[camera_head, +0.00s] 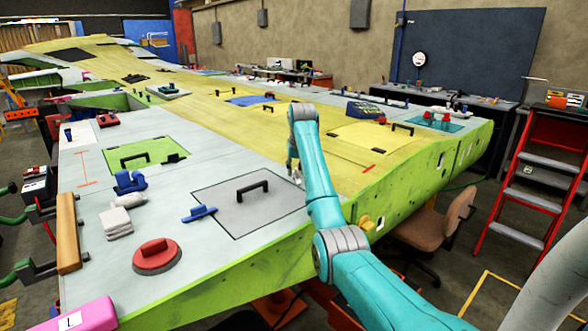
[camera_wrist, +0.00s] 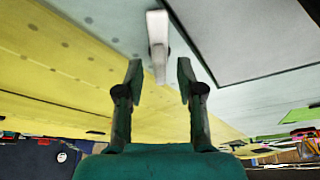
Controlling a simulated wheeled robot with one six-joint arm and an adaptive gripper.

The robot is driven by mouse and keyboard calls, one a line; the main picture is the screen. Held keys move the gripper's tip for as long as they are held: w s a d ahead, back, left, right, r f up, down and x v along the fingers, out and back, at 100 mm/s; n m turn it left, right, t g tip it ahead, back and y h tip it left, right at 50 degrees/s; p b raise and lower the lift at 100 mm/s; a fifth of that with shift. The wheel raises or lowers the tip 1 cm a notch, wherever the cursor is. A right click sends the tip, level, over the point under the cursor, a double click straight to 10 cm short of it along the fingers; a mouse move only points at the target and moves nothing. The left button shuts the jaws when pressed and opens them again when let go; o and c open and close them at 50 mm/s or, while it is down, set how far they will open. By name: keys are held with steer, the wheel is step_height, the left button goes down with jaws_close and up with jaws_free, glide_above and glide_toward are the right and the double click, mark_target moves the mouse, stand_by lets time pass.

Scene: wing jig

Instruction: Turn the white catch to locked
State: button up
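The white catch (camera_wrist: 157,30) shows in the wrist view as a pale lever on the wing skin, beside the edge of a grey panel (camera_wrist: 240,40). Its narrow end points down between the fingers of my gripper (camera_wrist: 160,70). The gripper is open, with one finger on each side of the catch and a visible gap on both sides. In the head view my gripper (camera_head: 293,168) is low over the wing, near the right corner of the grey panel (camera_head: 250,205) with a black handle. There the catch (camera_head: 298,179) is small and partly hidden by my arm.
A blue catch (camera_head: 199,213) sits at the panel's left edge. A red round knob (camera_head: 157,255), white blocks (camera_head: 118,222) and a blue clamp (camera_head: 129,182) stand further left on the wing. A chair (camera_head: 436,218) and a red ladder (camera_head: 540,180) stand at right.

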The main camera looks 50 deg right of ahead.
jaws_close()
steer(key=shift+m, duration=0.4)
steer(key=m+g, duration=0.1)
steer(key=m, duration=0.1)
steer(key=m+h, duration=0.1)
steer(key=m, duration=0.1)
steer(key=shift+w+a+m+g, duration=0.1)
steer(key=shift+w+m+g, duration=0.1)
steer(key=shift+m+g, duration=0.15)
steer(key=m+g, duration=0.1)
steer(key=m, duration=0.2)
steer(key=m+g, duration=0.1)
steer(key=m, duration=0.2)
steer(key=shift+w+g, duration=0.15)
steer(key=shift+g, duration=0.1)
stand_by(0.3)
jaws_free()
